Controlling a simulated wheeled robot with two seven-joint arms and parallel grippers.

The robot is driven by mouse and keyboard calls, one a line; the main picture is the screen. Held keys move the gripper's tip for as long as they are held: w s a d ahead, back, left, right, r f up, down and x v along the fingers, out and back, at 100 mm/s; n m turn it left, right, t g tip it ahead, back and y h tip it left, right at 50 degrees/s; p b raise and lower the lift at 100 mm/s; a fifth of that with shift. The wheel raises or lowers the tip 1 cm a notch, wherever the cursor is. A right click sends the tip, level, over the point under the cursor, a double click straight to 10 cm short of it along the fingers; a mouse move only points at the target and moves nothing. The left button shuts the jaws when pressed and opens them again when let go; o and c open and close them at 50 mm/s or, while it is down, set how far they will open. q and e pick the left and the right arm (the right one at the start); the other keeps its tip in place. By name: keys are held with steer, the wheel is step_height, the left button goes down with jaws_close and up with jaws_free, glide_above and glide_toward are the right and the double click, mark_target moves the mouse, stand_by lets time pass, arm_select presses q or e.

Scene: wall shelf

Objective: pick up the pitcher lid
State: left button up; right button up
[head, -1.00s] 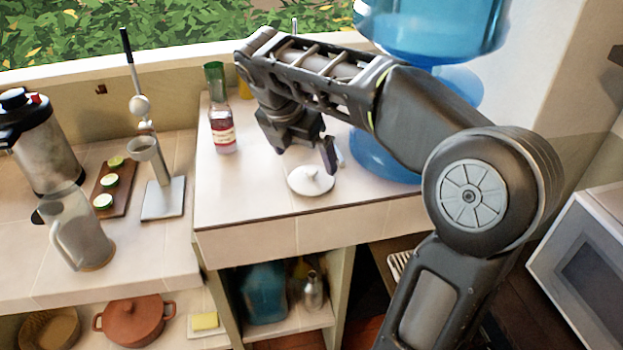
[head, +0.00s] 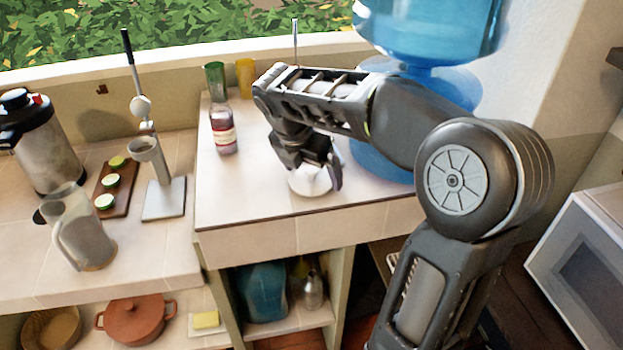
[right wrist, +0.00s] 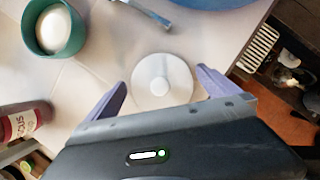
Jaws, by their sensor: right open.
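In the right wrist view the lid (right wrist: 161,82) lies between and just beyond the fingertips. My right gripper (head: 318,180) is open and empty, just above the lid, and partly hides it in the head view. Its two fingers (right wrist: 158,92) show on either side of the lid in the right wrist view. A clear pitcher (head: 82,232) without a lid stands on the lower counter at left. My left gripper is not in view.
A red-labelled bottle (head: 222,130) and green and yellow cups (head: 214,75) stand left of my right arm. A blue water jug (head: 385,160) stands behind it. A juicer press (head: 160,185) and a cutting board (head: 113,190) are on the lower counter.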

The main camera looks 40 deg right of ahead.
mark_target(312, 170)
steer(key=shift+c, duration=0.4)
steer(key=c, duration=1)
steer(key=shift+c, duration=0.2)
steer(key=shift+r, duration=0.1)
step_height(312, 170, up, 10)
steer(key=shift+p, duration=0.55)
